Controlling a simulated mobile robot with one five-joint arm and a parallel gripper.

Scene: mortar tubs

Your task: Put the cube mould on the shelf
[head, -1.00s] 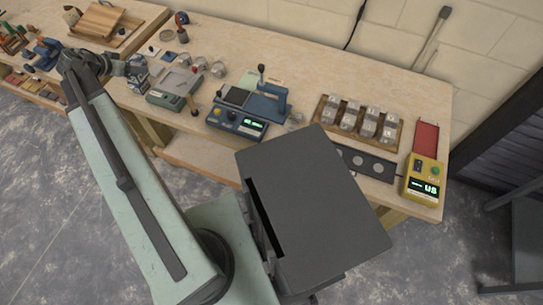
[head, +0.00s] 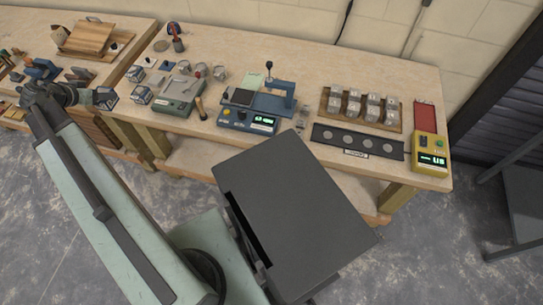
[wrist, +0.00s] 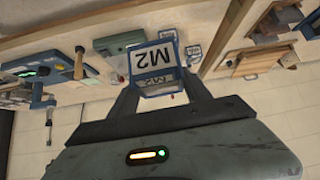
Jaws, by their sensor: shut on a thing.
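A cube mould labelled M2 (wrist: 158,62), white-faced with blue edges, sits between the fingers of my gripper (wrist: 160,88) in the wrist view. In the head view the mould (head: 105,98) shows as a small dark-blue and white block at the tip of my gripper (head: 88,97), in front of the bench's front edge. My gripper is shut on it. Two similar cube moulds stand on the bench, one at the back (head: 135,73) and one nearer (head: 141,95). A low wooden shelf board (head: 190,158) runs under the bench, partly hidden by my body.
The bench (head: 330,75) carries a green device (head: 178,95), a blue scale (head: 248,121), a wooden tray of grey cubes (head: 362,125) and a yellow device with a display (head: 430,150). A dark rack (head: 520,195) stands at the right. Grey floor is open in front.

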